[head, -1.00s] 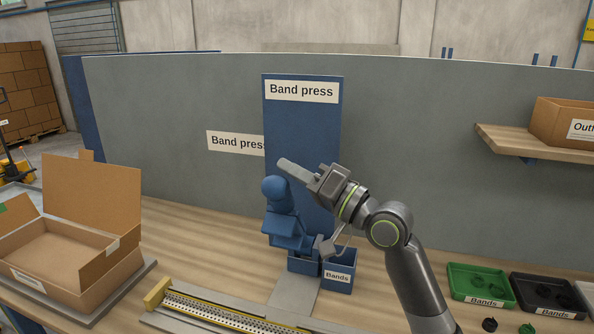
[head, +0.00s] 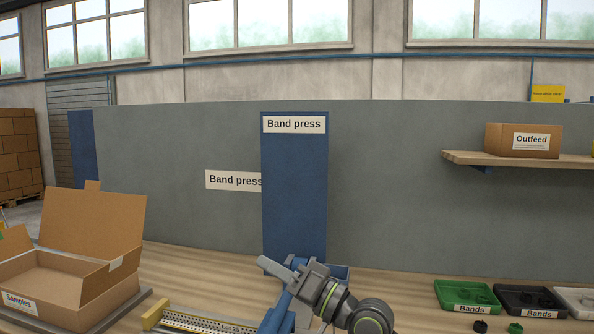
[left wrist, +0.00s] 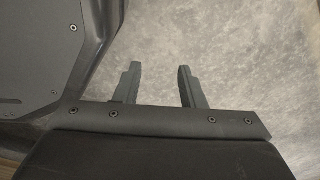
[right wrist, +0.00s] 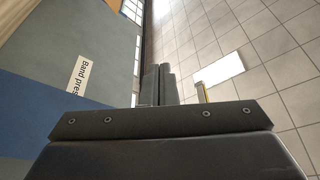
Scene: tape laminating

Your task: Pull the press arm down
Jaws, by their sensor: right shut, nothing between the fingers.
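The blue press stands at the middle of the bench, with its tall blue back plate (head: 294,190) labelled "Band press". Its blue press arm (head: 278,312) is low, at the bottom edge of the head view and partly cut off. My right gripper (head: 276,267) is shut and empty, just above the press arm and in front of the plate's foot. Whether it touches the arm I cannot tell. Its closed fingers also show in the right wrist view (right wrist: 158,82). My left gripper (left wrist: 158,82) is open and empty over a grey floor, outside the head view.
An open "Samples" carton (head: 55,290) stands at the left. A yellow-edged ruler strip (head: 200,322) lies before the press. Green (head: 465,295) and black (head: 528,300) band trays are at the right. An outfeed box (head: 522,140) sits on a wall shelf (head: 510,159).

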